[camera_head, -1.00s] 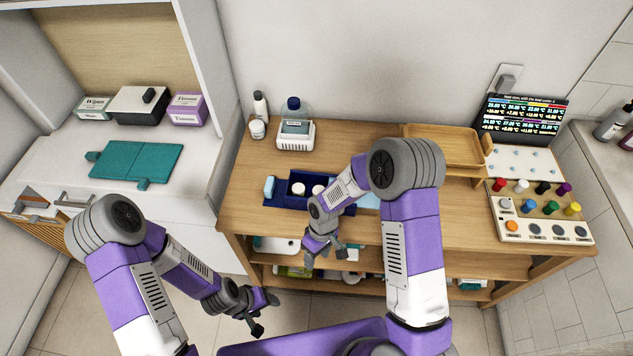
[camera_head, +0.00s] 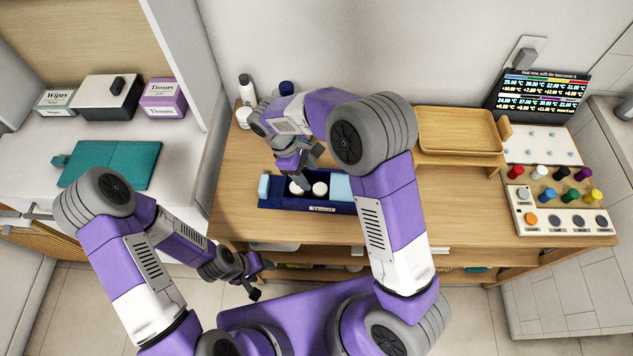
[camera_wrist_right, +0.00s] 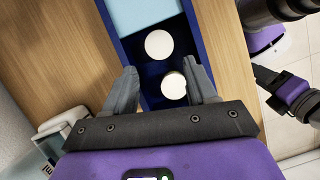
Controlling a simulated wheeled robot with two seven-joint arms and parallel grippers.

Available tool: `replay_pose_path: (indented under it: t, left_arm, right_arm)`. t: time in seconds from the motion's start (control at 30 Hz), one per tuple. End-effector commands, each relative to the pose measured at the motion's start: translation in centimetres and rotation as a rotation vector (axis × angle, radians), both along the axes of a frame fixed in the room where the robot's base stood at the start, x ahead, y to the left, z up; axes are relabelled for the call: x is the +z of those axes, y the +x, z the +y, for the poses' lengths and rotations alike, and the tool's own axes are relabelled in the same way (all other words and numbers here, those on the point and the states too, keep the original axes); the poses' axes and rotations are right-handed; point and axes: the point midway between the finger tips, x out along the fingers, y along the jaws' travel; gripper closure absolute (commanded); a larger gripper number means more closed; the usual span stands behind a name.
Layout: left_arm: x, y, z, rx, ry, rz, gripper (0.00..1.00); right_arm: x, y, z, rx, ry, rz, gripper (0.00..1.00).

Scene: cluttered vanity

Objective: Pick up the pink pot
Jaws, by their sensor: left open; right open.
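No clearly pink pot shows; only pale lids are visible from above. Two round pots with off-white lids stand in a dark blue tray (camera_head: 278,203). One is the left pot (camera_head: 296,188), the other the right pot (camera_head: 320,189). In the right wrist view they are the upper pot (camera_wrist_right: 158,44) and the lower pot (camera_wrist_right: 174,86). My right gripper (camera_head: 303,176) is open above the tray; its fingertips (camera_wrist_right: 165,78) lie either side of the lower pot in that view. Contact cannot be told. My left gripper (camera_head: 259,280) is open and empty, off the desk's front.
A light blue block (camera_head: 340,186) and a smaller one (camera_head: 264,187) sit at the tray's ends. A white bottle (camera_head: 246,89) and jar (camera_head: 243,118) stand behind. A wooden tray stand (camera_head: 460,135) is right.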

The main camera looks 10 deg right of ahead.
Motion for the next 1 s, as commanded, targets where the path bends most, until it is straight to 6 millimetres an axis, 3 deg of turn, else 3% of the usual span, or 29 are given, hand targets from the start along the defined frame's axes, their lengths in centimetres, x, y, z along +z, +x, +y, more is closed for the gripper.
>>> replay_pose_path:
  t: [0.5,0.8,1.0]
  left_arm:
    - [-1.9,0.0,0.0,0.0,0.0,0.0,0.4]
    - [-1.9,0.0,0.0,0.0,0.0,0.0,0.4]
    - [-2.0,0.0,0.0,0.0,0.0,0.0,0.4]
  right_arm:
    - [-6.0,-1.3,-2.8,-0.001,-0.001,0.004,0.43]
    - [-6.3,-1.4,-3.0,0.0,0.0,0.001,0.43]
    - [-6.3,-1.4,-3.0,0.0,0.0,0.001,0.72]
